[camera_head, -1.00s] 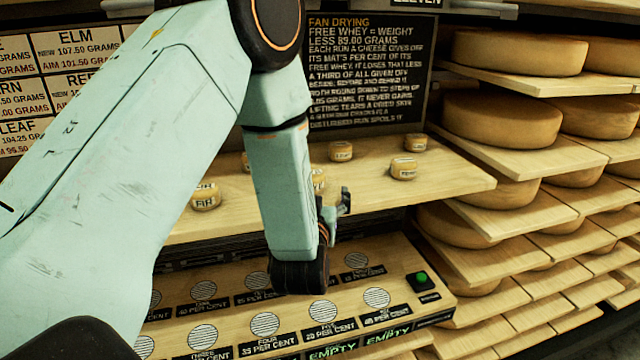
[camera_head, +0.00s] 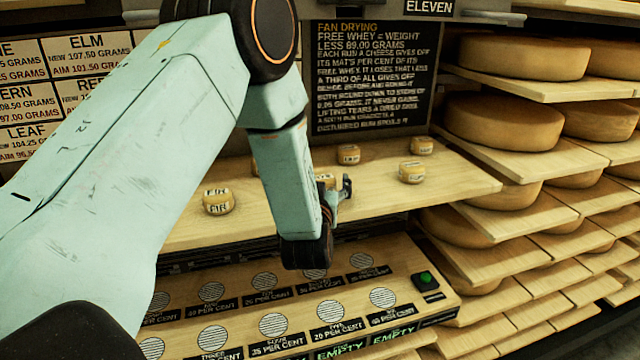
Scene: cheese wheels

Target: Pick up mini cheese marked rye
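Several mini cheeses stand on a wooden shelf. One marked FIR (camera_head: 218,202) is left of my arm. Another (camera_head: 326,180) is mostly hidden behind my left wrist. A third (camera_head: 348,154) is further back, and two more are to the right, one nearer (camera_head: 411,172) and one behind it (camera_head: 421,145). Their labels are too small to read surely, so I cannot tell which is rye. My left gripper (camera_head: 345,188) is over the shelf, just right of the partly hidden cheese. Its fingers are seen edge-on and partly hidden by the wrist. My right gripper is out of view.
Below the shelf is a panel (camera_head: 235,296) with striped round pads, percent labels and a green button (camera_head: 426,278). A black sign (camera_head: 372,80) stands behind the shelf. Large cheese wheels (camera_head: 503,121) fill racks on the right. The shelf's right end is clear.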

